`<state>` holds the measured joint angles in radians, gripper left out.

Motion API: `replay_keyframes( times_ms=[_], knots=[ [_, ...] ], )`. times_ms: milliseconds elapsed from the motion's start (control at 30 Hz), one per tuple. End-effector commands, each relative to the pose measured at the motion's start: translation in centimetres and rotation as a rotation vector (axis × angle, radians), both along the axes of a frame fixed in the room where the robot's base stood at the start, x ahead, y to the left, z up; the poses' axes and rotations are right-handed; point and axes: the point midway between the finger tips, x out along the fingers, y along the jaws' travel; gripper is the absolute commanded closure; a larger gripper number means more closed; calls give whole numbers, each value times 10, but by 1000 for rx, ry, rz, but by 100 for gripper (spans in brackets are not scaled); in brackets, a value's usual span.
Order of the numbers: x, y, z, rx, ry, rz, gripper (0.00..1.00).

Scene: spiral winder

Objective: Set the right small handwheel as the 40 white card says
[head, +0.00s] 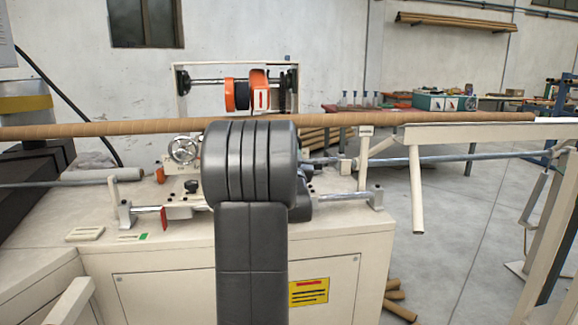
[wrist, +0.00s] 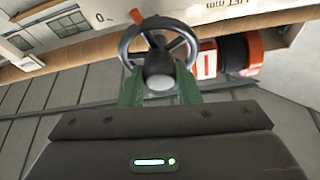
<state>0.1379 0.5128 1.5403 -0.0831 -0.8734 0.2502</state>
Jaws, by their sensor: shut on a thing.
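In the head view my arm hides my gripper and this wheel. Another small handwheel (head: 184,149), silvery, stands left of my arm.
A long brown tube (head: 90,129) runs across above the cream machine bed (head: 150,258). Orange reels (head: 258,90) stand behind it. A red-handled rod (head: 164,217) and small pale plates (head: 85,234) are at the front left.

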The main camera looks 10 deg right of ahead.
Motion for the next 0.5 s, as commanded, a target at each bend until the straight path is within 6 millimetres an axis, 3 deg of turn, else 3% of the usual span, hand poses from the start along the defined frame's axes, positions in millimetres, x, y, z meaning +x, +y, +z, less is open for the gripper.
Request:
replay_keyframes(
  times_ms=[500],
  knots=[
    [0,-1,-1,-188,3,0,93]
  ],
)
